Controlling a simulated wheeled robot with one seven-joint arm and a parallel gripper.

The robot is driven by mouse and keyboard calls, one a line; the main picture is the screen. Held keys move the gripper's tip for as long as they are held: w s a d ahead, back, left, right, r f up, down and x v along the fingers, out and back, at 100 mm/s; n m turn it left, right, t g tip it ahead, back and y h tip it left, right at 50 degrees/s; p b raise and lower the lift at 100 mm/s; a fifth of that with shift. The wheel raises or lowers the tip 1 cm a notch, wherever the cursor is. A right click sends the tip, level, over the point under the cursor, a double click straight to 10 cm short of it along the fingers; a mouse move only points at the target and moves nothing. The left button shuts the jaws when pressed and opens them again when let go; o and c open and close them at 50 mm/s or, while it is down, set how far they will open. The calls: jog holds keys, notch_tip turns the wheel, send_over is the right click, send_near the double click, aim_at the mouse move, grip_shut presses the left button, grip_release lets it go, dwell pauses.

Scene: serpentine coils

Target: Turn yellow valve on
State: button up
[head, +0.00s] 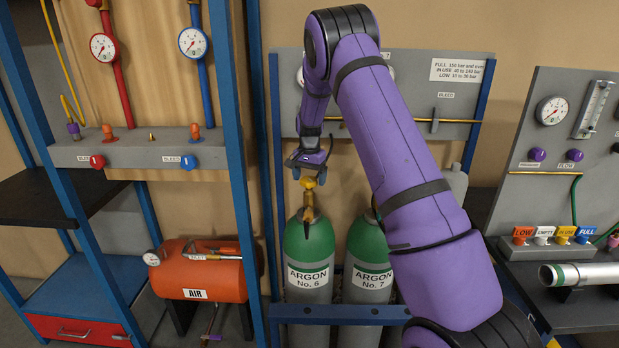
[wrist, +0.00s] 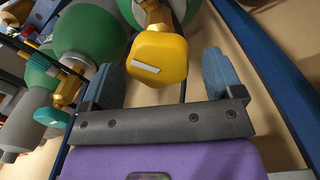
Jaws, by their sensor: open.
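The yellow valve (head: 309,183) sits on top of the green-and-grey cylinder labelled ARGON No. 6 (head: 307,243). In the wrist view the yellow valve (wrist: 157,60) is a rounded knob with a pale bar mark on its face. My gripper (head: 308,168) is just above the valve in the head view, pointing down. In the wrist view my gripper (wrist: 165,78) is open, with one blue-grey finger on each side of the knob. The left finger is near the knob's edge; I cannot tell whether it touches. Nothing is held.
The ARGON No. 7 cylinder (head: 367,250) stands close on the right, partly hidden by my arm. A blue post (head: 238,170) rises to the left. An orange air tank (head: 200,270) is at lower left. A gauge panel (head: 560,130) stands at right.

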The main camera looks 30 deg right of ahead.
aim_at(309, 178)
notch_tip(309, 178, up, 11)
dwell(0.5)
jog(key=shift+f, duration=0.1)
dwell(0.3)
